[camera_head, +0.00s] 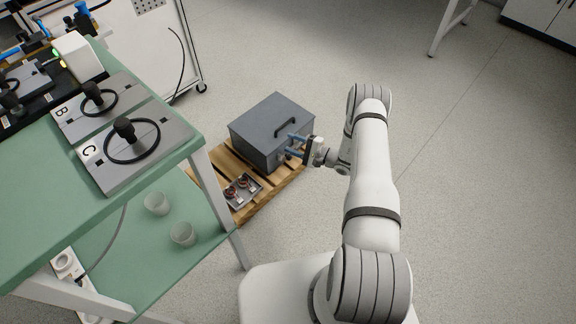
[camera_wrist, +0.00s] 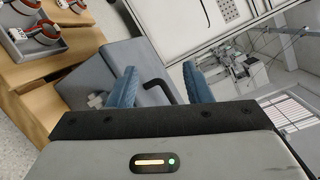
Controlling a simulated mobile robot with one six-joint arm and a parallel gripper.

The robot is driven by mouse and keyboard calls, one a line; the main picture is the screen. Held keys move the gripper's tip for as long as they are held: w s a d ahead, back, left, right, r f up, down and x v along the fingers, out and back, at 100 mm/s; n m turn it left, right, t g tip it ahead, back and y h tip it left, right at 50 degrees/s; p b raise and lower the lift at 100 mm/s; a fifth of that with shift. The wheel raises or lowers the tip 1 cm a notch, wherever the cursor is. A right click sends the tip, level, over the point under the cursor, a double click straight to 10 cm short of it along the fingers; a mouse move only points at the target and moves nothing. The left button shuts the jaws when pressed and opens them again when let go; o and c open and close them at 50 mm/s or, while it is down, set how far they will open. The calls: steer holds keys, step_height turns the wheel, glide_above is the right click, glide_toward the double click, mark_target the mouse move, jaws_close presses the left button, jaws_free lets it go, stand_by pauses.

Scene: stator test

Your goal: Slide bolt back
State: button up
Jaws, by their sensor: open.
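A dark grey metal box (camera_head: 262,135) with a closed lid and a black handle (camera_head: 285,127) stands on a wooden pallet. In the wrist view, a small light grey cross-shaped fitting (camera_wrist: 97,100) sits on the box's face, left of my left finger; it may be the bolt, but its position is unclear. My gripper (camera_head: 291,146) has two blue fingers at the box's right side. It is open and empty in the wrist view (camera_wrist: 160,84), where the black handle (camera_wrist: 157,86) shows beyond and between the fingers. I cannot tell whether a finger touches the box.
Open floor lies behind and to the right.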

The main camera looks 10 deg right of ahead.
mark_target(290, 159)
steer(key=s+d+f+m+t+h+b, duration=0.1)
steer(key=d+f+m+t+h, duration=0.1)
steer(key=f, duration=0.5)
steer(key=s+d+f+m+t+h+b, duration=0.1)
steer(key=d+f+t+b, duration=0.1)
steer(key=f, duration=0.5)
steer(key=b+x, duration=0.1)
steer(key=x, duration=0.6)
steer(key=shift+a+r+b, duration=0.1)
steer(key=shift+a+b, duration=0.25)
steer(key=shift+b, duration=0.05)
steer(key=shift+c, duration=0.5)
jaws_close()
